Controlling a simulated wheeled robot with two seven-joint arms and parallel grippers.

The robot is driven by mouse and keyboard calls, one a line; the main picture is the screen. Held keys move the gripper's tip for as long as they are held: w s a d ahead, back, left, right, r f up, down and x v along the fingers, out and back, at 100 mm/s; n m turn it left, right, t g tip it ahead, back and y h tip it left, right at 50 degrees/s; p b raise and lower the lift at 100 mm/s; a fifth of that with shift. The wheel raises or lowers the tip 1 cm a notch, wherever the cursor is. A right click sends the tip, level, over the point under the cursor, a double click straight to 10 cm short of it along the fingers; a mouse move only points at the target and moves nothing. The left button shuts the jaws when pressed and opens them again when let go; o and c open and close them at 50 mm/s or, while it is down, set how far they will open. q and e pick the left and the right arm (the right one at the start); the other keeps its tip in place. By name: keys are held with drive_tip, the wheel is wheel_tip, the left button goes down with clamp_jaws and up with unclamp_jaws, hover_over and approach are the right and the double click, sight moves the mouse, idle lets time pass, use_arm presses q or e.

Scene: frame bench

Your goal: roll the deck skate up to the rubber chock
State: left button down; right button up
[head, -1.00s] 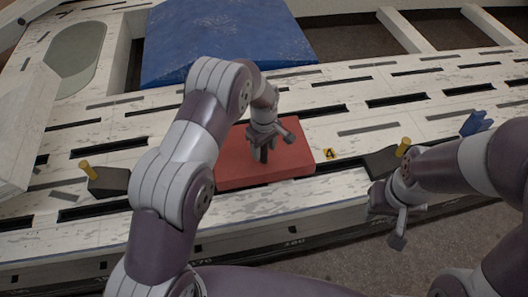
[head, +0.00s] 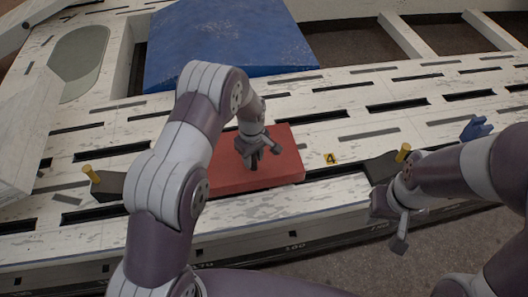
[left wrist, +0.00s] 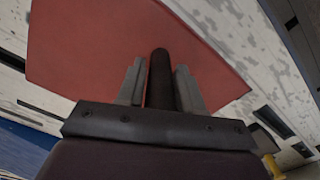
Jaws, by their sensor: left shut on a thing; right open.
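The deck skate, a flat red board (head: 285,165), lies on the pale slotted bench. It also shows in the left wrist view (left wrist: 100,45), with its dark upright post (left wrist: 161,75). My left gripper (head: 252,158) is shut on this post, a finger on each side. Two dark wedge-shaped chocks with yellow pegs are on the bench: one (head: 108,185) left of the skate, apart from it, partly bordered by my left arm, and one (head: 379,167) to its right. I cannot tell which is the rubber chock. My right gripper (head: 393,222) is open and empty at the bench's front edge.
A blue sloped block (head: 225,45) stands behind the skate. A yellow marker with a 4 (head: 331,158) lies right of it. A small blue piece (head: 476,128) is at the right. My left arm hides the bench between skate and left chock.

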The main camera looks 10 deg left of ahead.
use_arm(q)
drive_tip(key=s+a+p, duration=0.1)
drive_tip(key=a, duration=0.2)
drive_tip(key=s+a+p, duration=0.1)
drive_tip(key=s+a, duration=0.1)
drive_tip(key=a, duration=0.2)
drive_tip(key=s+a+p, duration=0.1)
drive_tip(key=a, duration=0.2)
drive_tip(key=shift+s+a+r, duration=0.25)
drive_tip(key=shift+s+a, duration=0.05)
drive_tip(key=shift+a, duration=0.1)
drive_tip(key=s+a+p, duration=0.2)
drive_tip(key=s+a, duration=0.3)
drive_tip(key=a, duration=0.7)
drive_tip(key=shift+a+f+p, duration=0.15)
drive_tip(key=shift+a+p, duration=0.15)
drive_tip(key=shift+a, duration=0.05)
drive_tip(key=shift+a, duration=0.1)
drive_tip(key=c, duration=0.9)
unclamp_jaws()
drive_tip(key=shift+s+a, duration=0.25)
drive_tip(key=shift+a, duration=0.15)
drive_tip(key=shift+d, duration=0.1)
drive_tip(key=shift+w, duration=0.1)
